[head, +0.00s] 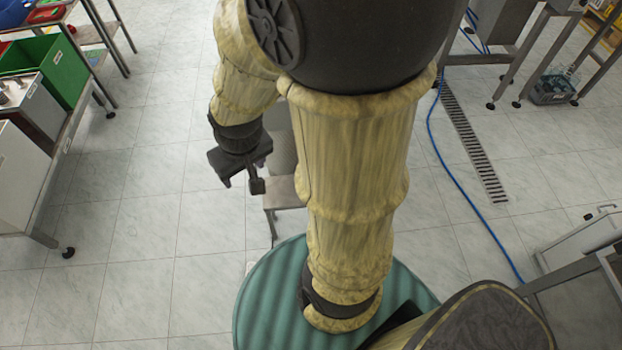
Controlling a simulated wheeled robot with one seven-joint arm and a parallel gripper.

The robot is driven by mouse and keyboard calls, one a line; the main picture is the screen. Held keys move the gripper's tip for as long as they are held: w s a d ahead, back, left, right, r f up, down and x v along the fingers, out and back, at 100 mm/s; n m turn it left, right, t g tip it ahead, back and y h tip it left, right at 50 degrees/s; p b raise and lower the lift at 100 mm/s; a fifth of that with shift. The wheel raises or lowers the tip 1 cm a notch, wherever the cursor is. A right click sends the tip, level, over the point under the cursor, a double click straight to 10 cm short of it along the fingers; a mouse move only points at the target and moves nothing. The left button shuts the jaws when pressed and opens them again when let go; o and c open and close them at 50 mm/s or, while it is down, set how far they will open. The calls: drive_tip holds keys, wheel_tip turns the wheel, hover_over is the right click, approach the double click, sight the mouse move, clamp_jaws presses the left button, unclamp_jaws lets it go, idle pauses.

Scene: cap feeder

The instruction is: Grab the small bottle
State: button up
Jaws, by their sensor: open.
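My gripper (241,185) hangs at the end of my arm, left of the picture's middle, in the head view. Its dark fingers point down, stand apart, and hold nothing that I can see. I cannot pick out the small bottle in this view. A grey crate (552,92) on the floor at the upper right holds several small clear items, too small to tell whether they are bottles. My arm hides part of the middle of the scene.
A grey chair or stool (284,192) stands right beside my gripper, partly behind my arm. Benches with a green bin (62,68) line the left. A blue hose (442,165) and a floor drain (474,140) run on the right. The tiled floor at left is clear.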

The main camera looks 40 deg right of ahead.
drive_tip(key=shift+o, duration=1.2)
drive_tip(key=w+f+m+t+b, duration=0.3)
drive_tip(key=w+f+b, duration=0.8)
drive_tip(key=f, duration=0.4)
drive_tip(key=shift+w+d+f+m+h, duration=0.3)
drive_tip(key=shift+w+m, duration=0.1)
drive_tip(key=shift+m, duration=0.2)
drive_tip(key=w+d+f+m+h+b, duration=0.35)
drive_tip(key=f+b, duration=0.25)
drive_tip(key=f, duration=0.3)
drive_tip(key=w+d+f+m+t+h+b, duration=0.15)
drive_tip(key=d+f+b, duration=0.25)
drive_tip(key=f+b, duration=0.4)
drive_tip(key=w+d+f+m+h+b, duration=0.3)
drive_tip(key=w+d+f+h+b, duration=0.15)
drive_tip(key=f, duration=0.55)
drive_tip(key=s+d+f+m+g+h+b, duration=0.1)
drive_tip(key=s+d+f+h+b, duration=0.1)
drive_tip(key=f+b, duration=0.4)
drive_tip(key=s+d+f+m+g+h+b, duration=0.2)
drive_tip(key=s+d+f+h+b, duration=0.1)
drive_tip(key=s+f+h+b, duration=0.1)
wheel_tip(320, 180, down, 3)
drive_tip(key=shift+d+r+h+b, duration=0.15)
drive_tip(key=shift+d+h+b, duration=0.15)
drive_tip(key=shift+h+b, duration=0.55)
drive_tip(key=shift+d, duration=0.1)
drive_tip(key=b+x, duration=0.4)
drive_tip(key=x, duration=0.8)
drive_tip(key=shift+f, duration=0.2)
